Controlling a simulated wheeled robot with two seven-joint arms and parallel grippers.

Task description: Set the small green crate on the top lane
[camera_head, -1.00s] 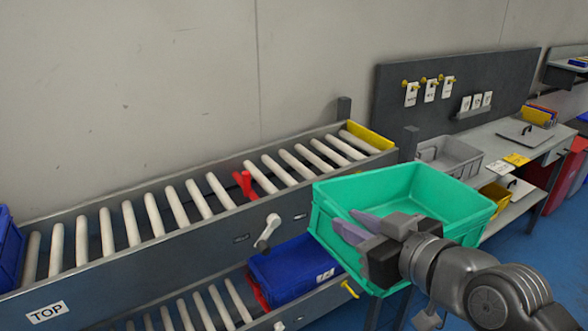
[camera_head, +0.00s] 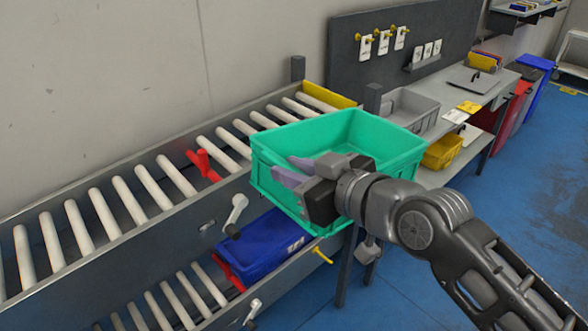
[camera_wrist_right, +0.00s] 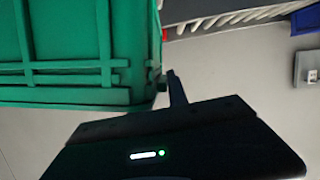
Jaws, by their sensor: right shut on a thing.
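The small green crate (camera_head: 385,137) is held in the air in front of the right end of the roller rack, roughly level and open side up. My right gripper (camera_head: 296,174) is shut on the crate's near left wall. In the right wrist view the crate (camera_wrist_right: 70,50) fills the upper left, close to the gripper (camera_wrist_right: 172,92). The top lane (camera_head: 120,205) is a sloping row of white rollers between grey rails, and the crate overlaps its right end in the picture. I cannot tell whether they touch. My left gripper is not in view.
A blue crate (camera_head: 262,246) lies on the lower lane (camera_head: 165,305). A red stop (camera_head: 203,164) stands among the top rollers, with a grey lever (camera_head: 236,212) on the rail. A bench with a grey bin (camera_head: 408,108) and yellow bin (camera_head: 442,151) stands at right.

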